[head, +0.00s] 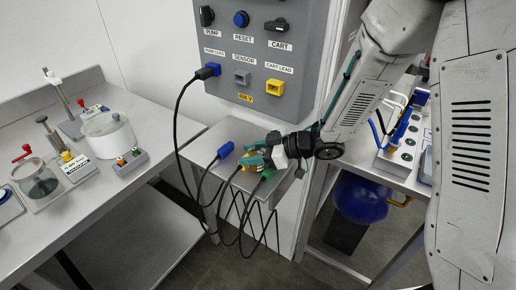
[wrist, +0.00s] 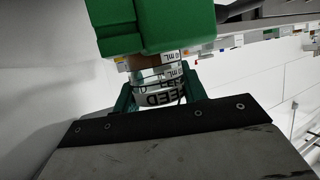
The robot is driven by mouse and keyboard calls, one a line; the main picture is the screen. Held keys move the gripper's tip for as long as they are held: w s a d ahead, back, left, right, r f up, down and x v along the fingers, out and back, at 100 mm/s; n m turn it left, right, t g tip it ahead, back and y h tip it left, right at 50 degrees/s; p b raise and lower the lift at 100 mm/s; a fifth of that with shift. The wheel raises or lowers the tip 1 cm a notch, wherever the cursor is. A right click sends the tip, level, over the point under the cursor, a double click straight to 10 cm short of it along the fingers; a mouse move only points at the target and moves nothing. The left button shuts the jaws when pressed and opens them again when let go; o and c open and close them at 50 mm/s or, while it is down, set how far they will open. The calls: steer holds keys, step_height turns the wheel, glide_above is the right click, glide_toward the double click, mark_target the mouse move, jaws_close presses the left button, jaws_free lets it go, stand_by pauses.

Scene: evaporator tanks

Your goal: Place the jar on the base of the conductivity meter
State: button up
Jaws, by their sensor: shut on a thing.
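I cannot clearly tell which device is the conductivity meter.
Blue (head: 226,149) and green (head: 267,175) plugs with hanging black cables lie on the grey shelf (head: 215,137) by my gripper. The left bench holds a white pot (head: 108,134), a clear vessel (head: 38,182) and small boxes. A white rack (head: 402,150) stands on the right table.

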mark_target(258, 149)
steer(key=w+d, duration=0.2)
steer(key=shift+w+d+f, duration=0.1)
steer(key=shift+w+f, duration=0.05)
steer(key=shift+w, duration=0.25)
steer(key=shift+s+f, duration=0.1)
steer(key=shift+f, duration=0.05)
steer(key=shift+f, duration=0.1)
steer(key=o, duration=1.1)
steer(key=shift+f, duration=0.1)
